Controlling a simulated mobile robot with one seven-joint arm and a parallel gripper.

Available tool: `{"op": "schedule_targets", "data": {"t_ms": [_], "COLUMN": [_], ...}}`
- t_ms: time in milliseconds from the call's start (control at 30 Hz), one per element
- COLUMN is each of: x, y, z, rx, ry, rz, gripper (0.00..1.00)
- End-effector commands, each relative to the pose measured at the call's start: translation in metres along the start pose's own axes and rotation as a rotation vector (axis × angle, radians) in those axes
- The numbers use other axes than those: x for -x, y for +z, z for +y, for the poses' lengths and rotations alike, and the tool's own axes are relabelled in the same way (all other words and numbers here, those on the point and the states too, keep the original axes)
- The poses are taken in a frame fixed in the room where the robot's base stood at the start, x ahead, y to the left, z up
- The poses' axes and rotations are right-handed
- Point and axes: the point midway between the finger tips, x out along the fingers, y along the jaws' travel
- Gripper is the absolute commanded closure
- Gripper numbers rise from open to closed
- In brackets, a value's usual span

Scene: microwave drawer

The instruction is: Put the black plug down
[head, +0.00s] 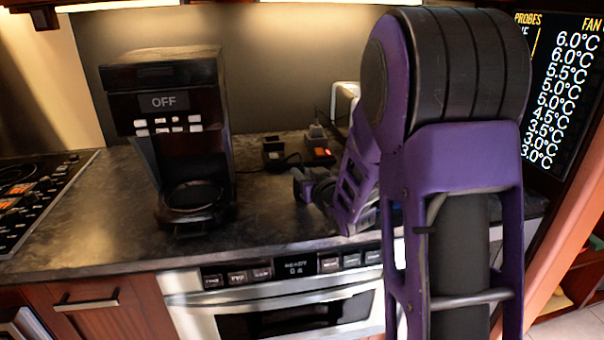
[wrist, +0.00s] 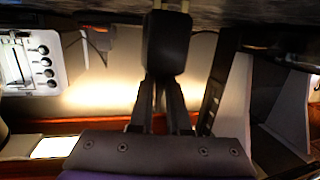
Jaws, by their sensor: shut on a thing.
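In the wrist view the black plug (wrist: 168,43) is a dark block held at the tips of my gripper (wrist: 166,78). The two fingers are shut on it. In the head view my gripper (head: 309,187) is low over the dark countertop, right of the coffee machine and partly hidden by my purple arm. The plug is hard to tell from the dark fingers there. The dark counter surface lies close to the plug in the wrist view, but I cannot tell whether they touch.
A black coffee machine (head: 170,135) stands to the left on the counter (head: 105,215). Small black items (head: 274,152) with a cord lie behind my gripper. A silver drawer oven (head: 280,305) is below the counter's front edge. A cooktop (head: 35,195) is at far left.

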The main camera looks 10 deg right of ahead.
Motion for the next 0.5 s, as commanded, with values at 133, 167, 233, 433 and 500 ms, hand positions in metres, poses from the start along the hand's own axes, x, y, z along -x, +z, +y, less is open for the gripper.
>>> {"op": "schedule_targets", "data": {"t_ms": [133,167,233,433,500], "x": [-0.0003,-0.0003,-0.0003,-0.0003,-0.0002], "y": [0.0021,0.0021,0.0021,0.0021,0.0013], "z": [0.0,0.0,0.0,0.0,0.0], "rx": [0.0,0.0,0.0,0.0,0.0], "ry": [0.0,0.0,0.0,0.0,0.0], "rz": [0.0,-0.001,-0.001,-0.001,-0.001], "gripper": [0.71,0.65,0.55,0.55,0.55]}}
